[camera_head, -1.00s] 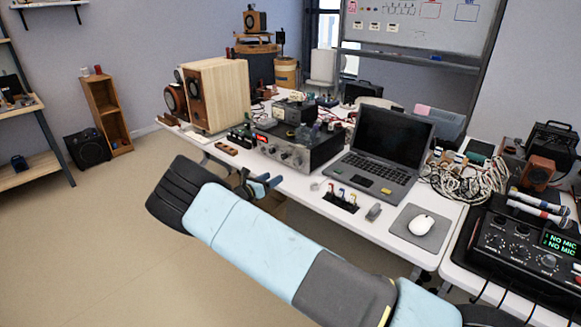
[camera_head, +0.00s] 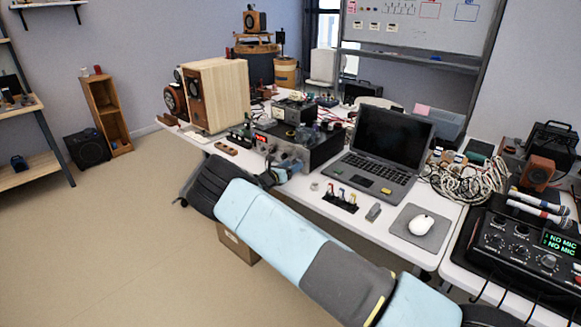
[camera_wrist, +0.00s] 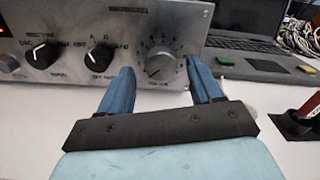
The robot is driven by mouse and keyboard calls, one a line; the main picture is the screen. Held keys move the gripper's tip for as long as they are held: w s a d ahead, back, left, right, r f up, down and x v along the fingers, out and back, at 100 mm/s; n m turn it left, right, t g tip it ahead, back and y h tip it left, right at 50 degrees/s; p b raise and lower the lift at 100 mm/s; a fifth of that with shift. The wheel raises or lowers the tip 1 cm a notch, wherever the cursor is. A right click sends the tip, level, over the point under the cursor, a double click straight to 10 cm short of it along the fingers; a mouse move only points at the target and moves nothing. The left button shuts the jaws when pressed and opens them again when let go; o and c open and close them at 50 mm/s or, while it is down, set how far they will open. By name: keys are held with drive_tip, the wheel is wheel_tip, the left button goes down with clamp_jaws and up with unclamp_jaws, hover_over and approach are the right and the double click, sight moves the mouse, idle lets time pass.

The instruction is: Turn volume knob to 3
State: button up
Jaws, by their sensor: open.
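The silver amplifier (camera_head: 300,146) stands on the white table, left of the laptop. In the wrist view its front panel shows a silver volume knob (camera_wrist: 160,65) with a dark pointer line and a numbered dial around it; the exact setting is too small to read. Two black knobs (camera_wrist: 43,55) and (camera_wrist: 99,57) sit to its left. My gripper (camera_wrist: 162,80) is open, with blue fingers pointing at the panel, one on each side of the silver knob and apart from it. In the head view my gripper (camera_head: 280,172) is at the amplifier's front, partly hiding its knobs.
The laptop (camera_head: 390,140) is right of the amplifier. A holder with coloured plugs (camera_head: 341,199) and a mouse on a grey pad (camera_head: 421,225) lie along the table's front. A wooden speaker (camera_head: 222,90) stands at the left.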

drive_tip(key=shift+w+d, duration=0.25)
drive_tip(key=shift+w, duration=0.05)
drive_tip(key=c, duration=1.1)
drive_tip(key=shift+o, duration=0.2)
drive_tip(key=shift+a+r, duration=0.1)
drive_tip(key=shift+a, duration=0.15)
drive_tip(key=shift+d, duration=0.1)
